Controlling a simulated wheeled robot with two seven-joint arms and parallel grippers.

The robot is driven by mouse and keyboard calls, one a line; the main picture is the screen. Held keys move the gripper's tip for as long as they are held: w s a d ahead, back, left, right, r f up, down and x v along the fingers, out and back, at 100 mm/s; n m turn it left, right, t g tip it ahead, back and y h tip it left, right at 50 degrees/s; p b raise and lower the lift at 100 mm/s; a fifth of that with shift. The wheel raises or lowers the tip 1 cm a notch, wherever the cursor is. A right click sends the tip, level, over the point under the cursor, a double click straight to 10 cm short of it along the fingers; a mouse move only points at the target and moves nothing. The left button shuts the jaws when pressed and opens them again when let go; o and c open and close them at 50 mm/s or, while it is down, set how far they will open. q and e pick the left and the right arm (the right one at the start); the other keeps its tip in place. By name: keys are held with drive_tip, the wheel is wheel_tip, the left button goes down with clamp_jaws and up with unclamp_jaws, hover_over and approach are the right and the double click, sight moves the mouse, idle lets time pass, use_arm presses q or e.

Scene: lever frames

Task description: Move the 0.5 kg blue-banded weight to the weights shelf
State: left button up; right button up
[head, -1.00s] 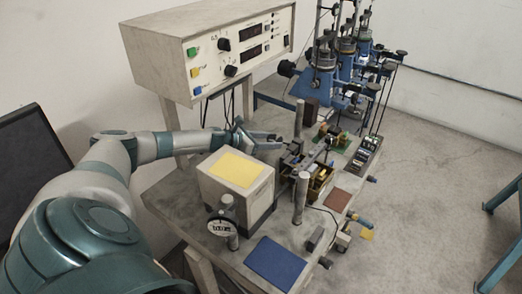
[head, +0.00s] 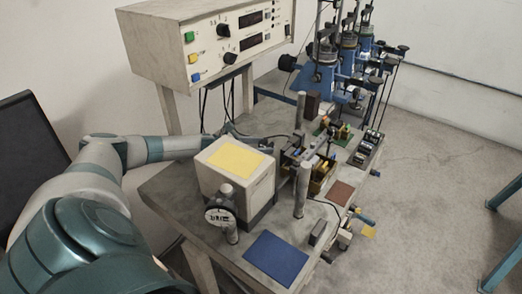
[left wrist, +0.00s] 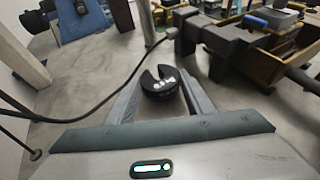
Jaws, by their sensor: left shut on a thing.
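In the left wrist view, a dark, round slotted weight (left wrist: 158,88) with white marks sits between the two grey fingers of my left gripper (left wrist: 162,78). The gripper is shut on it, close over the grey bench top; I cannot tell whether the weight touches the bench. No blue band shows on it. In the head view, my left arm reaches behind the white box with a yellow top (head: 236,165), and the box partly hides the gripper and the weight. I cannot make out for certain which part is the weights shelf. My right gripper is not in view.
Beside the gripper stands the lever frame with a wooden tray (left wrist: 262,58). A black cable (left wrist: 95,105) crosses the bench on the left. In the head view, a control box (head: 215,45) overhangs the back, and a blue mat (head: 276,258) lies near the front edge.

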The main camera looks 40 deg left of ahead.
use_arm(q)
drive_tip(key=shift+w+f, duration=0.1)
drive_tip(key=shift+f, duration=0.3)
drive_tip(key=shift+f, duration=0.1)
drive_tip(key=o, duration=1.2)
